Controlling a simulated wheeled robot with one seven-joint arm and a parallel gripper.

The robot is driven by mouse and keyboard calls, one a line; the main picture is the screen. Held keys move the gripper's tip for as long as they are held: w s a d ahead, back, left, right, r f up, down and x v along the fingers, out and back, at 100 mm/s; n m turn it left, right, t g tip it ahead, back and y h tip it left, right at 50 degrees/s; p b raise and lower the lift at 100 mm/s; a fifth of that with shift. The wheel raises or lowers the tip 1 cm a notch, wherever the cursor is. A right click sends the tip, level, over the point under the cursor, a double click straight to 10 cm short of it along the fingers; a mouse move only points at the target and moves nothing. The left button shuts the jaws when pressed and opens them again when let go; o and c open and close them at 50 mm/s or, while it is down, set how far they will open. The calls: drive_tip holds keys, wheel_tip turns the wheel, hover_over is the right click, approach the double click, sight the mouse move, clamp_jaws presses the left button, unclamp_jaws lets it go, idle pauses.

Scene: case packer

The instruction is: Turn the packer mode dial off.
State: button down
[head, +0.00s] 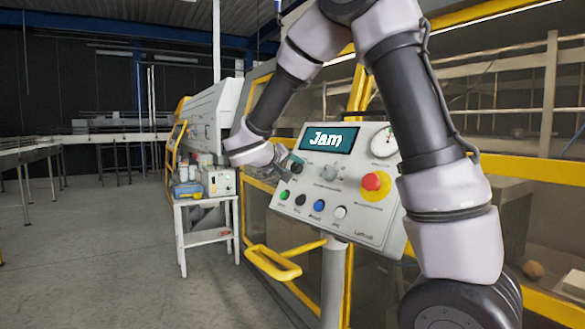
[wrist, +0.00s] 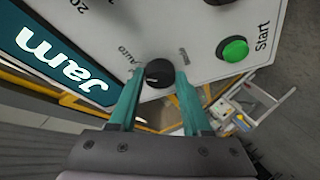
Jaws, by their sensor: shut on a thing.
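The packer mode dial (wrist: 158,73) is a round black knob on the pale control panel (wrist: 200,22). In the wrist view the word "Auto" is printed at its left; a small mark at its right is too blurred to read. My gripper (wrist: 159,88) has its two teal fingers on either side of the dial and is shut on it. In the head view my gripper (head: 290,161) reaches the panel's left side, below the screen, with the dial (head: 297,168) partly hidden by it. Which way the dial points cannot be told.
The screen (head: 329,139) reads "Jam". A green Start button (wrist: 235,50), a grey knob (head: 328,173), a red stop button (head: 373,182) and a gauge (head: 383,142) share the panel. A yellow handle (head: 275,263) sticks out below. A small table (head: 207,200) stands left.

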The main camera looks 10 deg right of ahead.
drive_tip(key=n+y, duration=0.1)
drive_tip(key=n, duration=0.4)
drive_tip(key=shift+d+r+g+y, duration=0.2)
drive_tip(key=shift+g+y, duration=0.1)
drive_tip(key=shift+y, duration=0.1)
drive_tip(key=n+g+y, duration=0.1)
drive_tip(key=n, duration=0.3)
drive_tip(key=shift+w+r, duration=0.1)
drive_tip(key=shift+r, duration=0.1)
drive_tip(key=n+g, duration=0.1)
drive_tip(key=n, duration=0.1)
drive_tip(key=n+g, duration=0.1)
drive_tip(key=n, duration=0.1)
drive_tip(key=shift+w+r+y, duration=0.1)
drive_tip(key=shift+w+y, duration=0.05)
drive_tip(key=shift+y, duration=0.25)
drive_tip(key=n+g, duration=0.1)
drive_tip(key=n, duration=0.3)
drive_tip(key=shift+w+r+g, duration=0.1)
drive_tip(key=shift+w+g, duration=0.05)
drive_tip(key=shift+g, duration=0.25)
drive_tip(key=shift+c, duration=1.8)
unclamp_jaws()
drive_tip(key=shift+r, duration=0.1)
